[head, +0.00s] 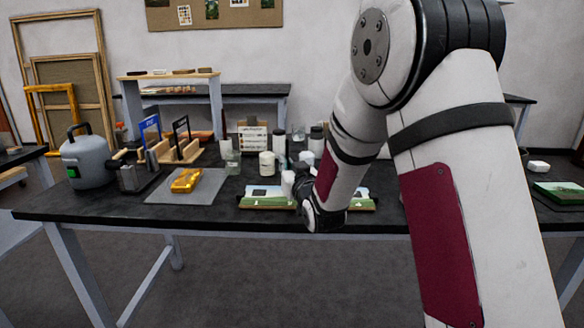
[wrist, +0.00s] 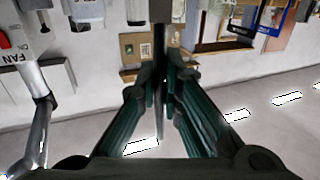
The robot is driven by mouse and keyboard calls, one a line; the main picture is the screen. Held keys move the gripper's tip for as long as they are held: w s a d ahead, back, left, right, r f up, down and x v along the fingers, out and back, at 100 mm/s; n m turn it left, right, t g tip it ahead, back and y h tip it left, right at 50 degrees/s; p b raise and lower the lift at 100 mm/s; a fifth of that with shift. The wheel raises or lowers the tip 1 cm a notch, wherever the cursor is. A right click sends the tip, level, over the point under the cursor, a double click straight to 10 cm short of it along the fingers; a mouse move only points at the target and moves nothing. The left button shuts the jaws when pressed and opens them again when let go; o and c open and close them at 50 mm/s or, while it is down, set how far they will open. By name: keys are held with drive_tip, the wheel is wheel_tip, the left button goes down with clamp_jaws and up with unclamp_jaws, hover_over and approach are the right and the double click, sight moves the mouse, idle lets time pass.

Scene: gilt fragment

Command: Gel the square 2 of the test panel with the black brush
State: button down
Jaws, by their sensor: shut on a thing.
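In the wrist view, my gripper (wrist: 160,75) has its dark green fingers close together around a thin dark upright thing (wrist: 160,35), which looks like the black brush. Its tip cannot be made out. In the head view my gripper is hidden behind my wrist, over the table's front middle. A flat panel with a green landscape and dark patches (head: 262,197) lies partly behind my wrist. I cannot tell whether it is the test panel, and no square number is readable.
A gold fragment (head: 186,180) lies on a grey mat (head: 208,188) on the dark table (head: 110,207). A grey kettle-like vessel (head: 88,158) stands at the left. Blue and black upright frames (head: 181,132) and several jars (head: 266,164) stand behind. Another green picture (head: 560,190) lies far right.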

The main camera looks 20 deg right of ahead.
drive_tip(key=shift+s+d+b, duration=0.2)
drive_tip(key=shift+d, duration=0.35)
drive_tip(key=shift+s+d+b, duration=0.15)
drive_tip(key=shift+d, duration=0.35)
drive_tip(key=shift+a, duration=0.15)
drive_tip(key=shift+w+a+b, duration=0.2)
drive_tip(key=shift+a, duration=0.35)
drive_tip(key=shift+w+a+b, duration=0.2)
drive_tip(key=shift+a, duration=0.3)
drive_tip(key=shift+s+d+b, duration=0.2)
drive_tip(key=shift+d, duration=0.4)
drive_tip(key=shift+s+d+b, duration=0.15)
drive_tip(key=shift+s+d, duration=0.05)
drive_tip(key=shift+d, duration=0.4)
drive_tip(key=shift+w+a+f+b, duration=0.1)
drive_tip(key=shift+w+a+b, duration=0.15)
drive_tip(key=shift+a, duration=0.4)
drive_tip(key=shift+w+a+b, duration=0.15)
drive_tip(key=shift+a+b, duration=0.1)
drive_tip(key=shift+a, duration=0.35)
